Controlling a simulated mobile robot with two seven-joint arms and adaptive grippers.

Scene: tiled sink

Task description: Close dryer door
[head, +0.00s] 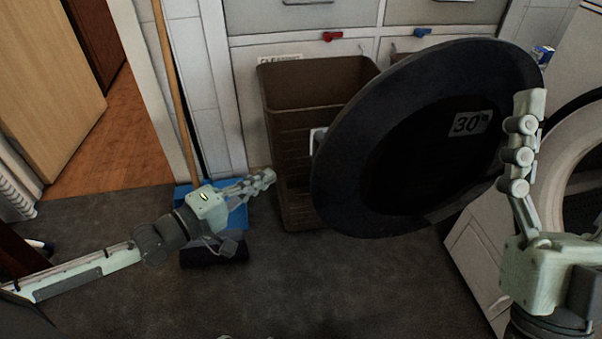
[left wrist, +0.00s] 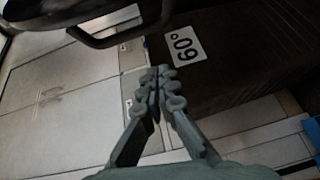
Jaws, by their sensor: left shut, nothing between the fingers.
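A brown bin (head: 280,120) stands behind the door; in the left wrist view a 60° label (left wrist: 184,46) shows on a dark brown surface. A blue dustpan (head: 235,217) and a broom stick (head: 172,80) are behind my left gripper. The dark floor in front is clear.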

